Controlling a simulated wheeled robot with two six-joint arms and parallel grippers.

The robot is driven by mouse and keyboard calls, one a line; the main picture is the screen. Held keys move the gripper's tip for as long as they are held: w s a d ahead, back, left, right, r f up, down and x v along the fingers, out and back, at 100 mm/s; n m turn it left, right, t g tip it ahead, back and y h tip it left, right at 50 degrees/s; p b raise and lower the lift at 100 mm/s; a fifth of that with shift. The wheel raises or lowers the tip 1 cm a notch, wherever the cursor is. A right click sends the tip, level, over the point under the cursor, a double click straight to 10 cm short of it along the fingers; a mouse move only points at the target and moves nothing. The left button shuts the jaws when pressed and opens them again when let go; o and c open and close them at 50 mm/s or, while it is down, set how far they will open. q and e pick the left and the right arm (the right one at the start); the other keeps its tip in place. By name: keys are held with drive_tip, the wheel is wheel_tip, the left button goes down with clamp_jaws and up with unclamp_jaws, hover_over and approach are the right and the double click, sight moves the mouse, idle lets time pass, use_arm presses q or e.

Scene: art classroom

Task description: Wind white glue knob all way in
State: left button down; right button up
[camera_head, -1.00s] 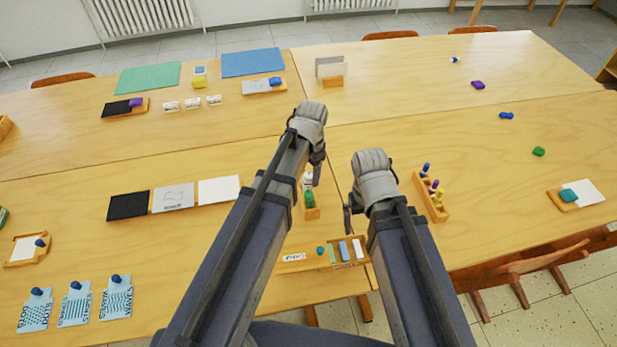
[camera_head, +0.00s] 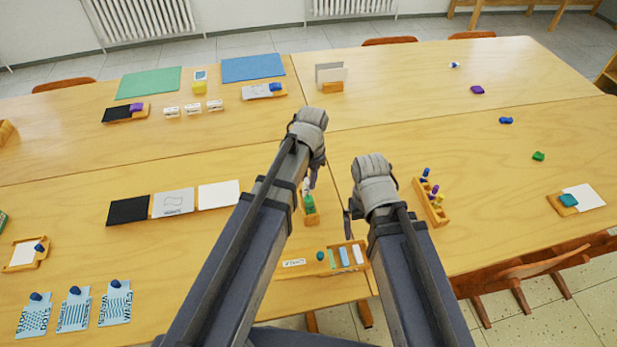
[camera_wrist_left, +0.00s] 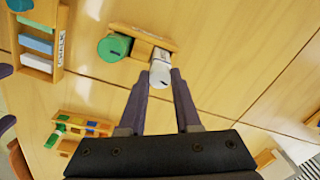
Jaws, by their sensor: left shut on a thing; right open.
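A small wooden holder (camera_wrist_left: 143,38) stands near the middle of the table with a green glue knob (camera_wrist_left: 113,47) and the white glue knob (camera_wrist_left: 160,74) side by side on it. In the head view the green knob (camera_head: 309,204) shows beside my left arm. The white knob is largely hidden there. My left gripper (camera_wrist_left: 161,80) is shut on the white knob, with one finger on each side. In the head view my left gripper (camera_head: 311,180) points down over the holder. My right gripper (camera_head: 348,212) is open and hangs just right of the holder, apart from it.
A wooden tray with coloured sticks (camera_head: 346,256) lies at the front edge below the grippers. A wooden rack of coloured pieces (camera_head: 431,202) stands right of my right gripper. Boards and papers (camera_head: 173,202) lie to the left. Bare table lies behind the grippers.

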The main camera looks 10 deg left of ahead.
use_arm(q)
drive_tip(key=shift+n, duration=2)
drive_tip(key=c, duration=0.6)
unclamp_jaws()
drive_tip(key=r+p, duration=0.7)
drive_tip(key=r, duration=0.1)
drive_tip(key=shift+s+d+p, duration=0.2)
drive_tip(key=shift+d+p, duration=0.15)
drive_tip(key=shift+p, duration=0.05)
drive_tip(key=shift+f, duration=0.1)
